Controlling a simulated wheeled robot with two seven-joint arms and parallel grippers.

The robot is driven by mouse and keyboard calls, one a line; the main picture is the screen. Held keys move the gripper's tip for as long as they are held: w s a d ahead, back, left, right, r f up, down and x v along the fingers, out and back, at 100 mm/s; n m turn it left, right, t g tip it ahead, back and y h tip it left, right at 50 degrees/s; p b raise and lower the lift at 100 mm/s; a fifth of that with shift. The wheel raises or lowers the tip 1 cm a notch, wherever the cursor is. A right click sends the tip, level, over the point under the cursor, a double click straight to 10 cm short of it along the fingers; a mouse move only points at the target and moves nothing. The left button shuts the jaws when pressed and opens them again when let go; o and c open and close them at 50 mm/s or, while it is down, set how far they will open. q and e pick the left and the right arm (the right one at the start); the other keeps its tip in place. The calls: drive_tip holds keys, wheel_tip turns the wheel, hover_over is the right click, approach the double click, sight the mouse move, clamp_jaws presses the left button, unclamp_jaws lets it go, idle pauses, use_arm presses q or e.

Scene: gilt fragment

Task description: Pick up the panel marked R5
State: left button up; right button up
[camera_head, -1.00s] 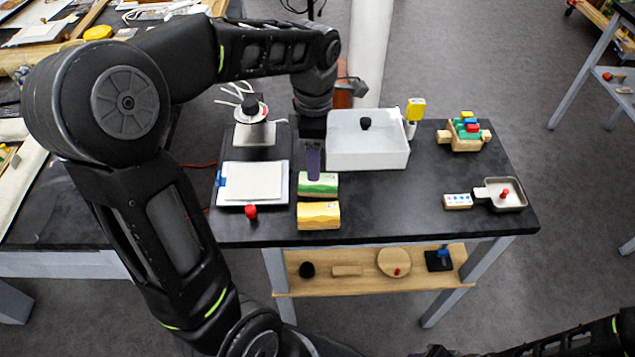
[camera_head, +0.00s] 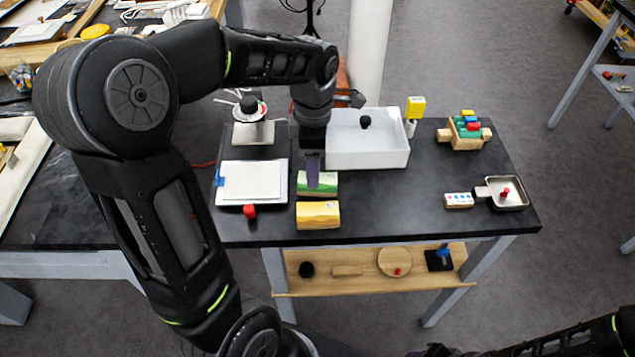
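No R5 marking is readable in this view. Two small painted panels stand near the table's front: a green and white one (camera_head: 326,188) and, in front of it, a yellow one (camera_head: 318,215) with a tiny unreadable label. My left gripper (camera_head: 313,178) points down over the green panel and hides part of it. A purplish strip shows at its tip; I cannot tell whether the fingers are apart or touch the panel. At the bottom right edge, the dark end of my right arm (camera_head: 440,350) is cut off, and its gripper state is unclear.
A white bin (camera_head: 370,153) with a black knob stands right of my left gripper. A white pad (camera_head: 253,182) lies left, with a red knob (camera_head: 250,211). A block toy (camera_head: 466,133) and metal tray (camera_head: 508,194) are at right. The table's middle right is clear.

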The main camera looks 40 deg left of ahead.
use_arm(q)
drive_tip(key=shift+w+f+p, duration=0.2)
drive_tip(key=shift+f+p, duration=0.35)
drive_tip(key=shift+f, duration=2.1)
drive_tip(key=c, duration=1.1)
drive_tip(key=shift+r, duration=0.15)
drive_tip(key=shift+c, duration=0.2)
wheel_tip(320, 180, up, 10)
drive_tip(key=b, duration=0.1)
